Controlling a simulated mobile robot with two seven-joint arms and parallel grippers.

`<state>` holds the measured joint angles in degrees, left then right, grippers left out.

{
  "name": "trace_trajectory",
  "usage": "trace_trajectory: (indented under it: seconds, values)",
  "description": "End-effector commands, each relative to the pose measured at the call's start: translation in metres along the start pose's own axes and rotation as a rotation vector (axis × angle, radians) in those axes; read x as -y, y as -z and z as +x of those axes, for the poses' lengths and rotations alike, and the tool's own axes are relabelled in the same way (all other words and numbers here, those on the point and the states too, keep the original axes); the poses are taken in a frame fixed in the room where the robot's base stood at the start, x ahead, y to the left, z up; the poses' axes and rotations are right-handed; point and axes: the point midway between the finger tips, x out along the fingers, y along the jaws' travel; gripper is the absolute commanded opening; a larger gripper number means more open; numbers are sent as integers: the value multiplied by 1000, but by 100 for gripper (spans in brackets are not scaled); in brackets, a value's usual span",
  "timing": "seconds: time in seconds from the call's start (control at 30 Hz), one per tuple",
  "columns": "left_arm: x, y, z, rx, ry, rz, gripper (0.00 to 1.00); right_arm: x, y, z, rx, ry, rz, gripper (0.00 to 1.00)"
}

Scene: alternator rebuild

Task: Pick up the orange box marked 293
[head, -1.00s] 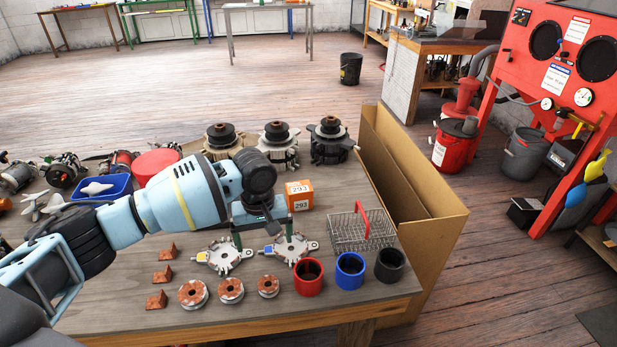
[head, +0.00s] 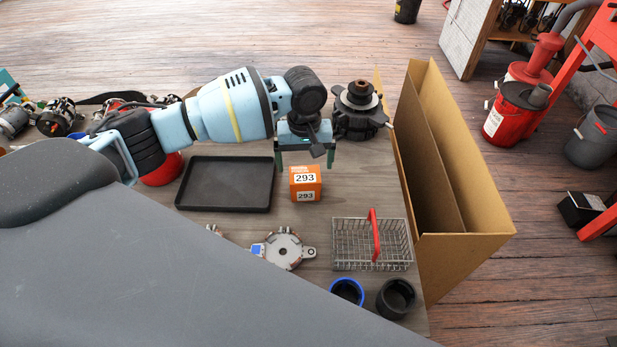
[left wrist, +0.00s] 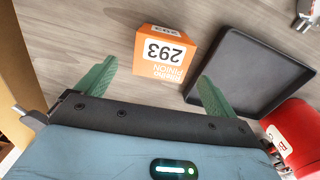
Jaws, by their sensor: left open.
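The orange box marked 293 (head: 305,184) stands on the table between a black tray and a wire basket. It also shows in the left wrist view (left wrist: 163,52), with its white 293 label and the word PINION readable. My left gripper (head: 304,165) is over the table just behind the box in the head view. Its two green fingers are apart and empty. In the left wrist view the box lies ahead of the gap between the fingertips (left wrist: 156,78), not gripped. My right gripper is not in view.
The black tray (head: 226,204) lies left of the box. The wire basket with a red handle (head: 340,245) is at the front right. A dark rotor unit (head: 360,122) stands behind right of the gripper. A tall cardboard box (head: 487,238) stands along the table's right edge.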

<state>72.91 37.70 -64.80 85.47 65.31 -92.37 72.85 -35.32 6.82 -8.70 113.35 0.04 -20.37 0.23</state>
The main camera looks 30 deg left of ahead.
Motion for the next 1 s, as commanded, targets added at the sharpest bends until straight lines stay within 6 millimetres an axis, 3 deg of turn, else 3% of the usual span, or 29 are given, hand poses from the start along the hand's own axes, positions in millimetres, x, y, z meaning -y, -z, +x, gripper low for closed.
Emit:
trace_trajectory:
  seconds: [0.27, 0.47, 0.8, 1.0]
  values:
    - [0, -1, 24, 2, 3, 0, 94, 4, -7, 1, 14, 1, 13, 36]
    - [0, -2, 29, 0, 1, 1, 94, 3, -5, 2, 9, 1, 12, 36]
    - [1, -8, 72, 2, 3, 0, 94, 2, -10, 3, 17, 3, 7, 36]
    - [1, -8, 78, 0, 0, 0, 94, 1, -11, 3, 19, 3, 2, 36]
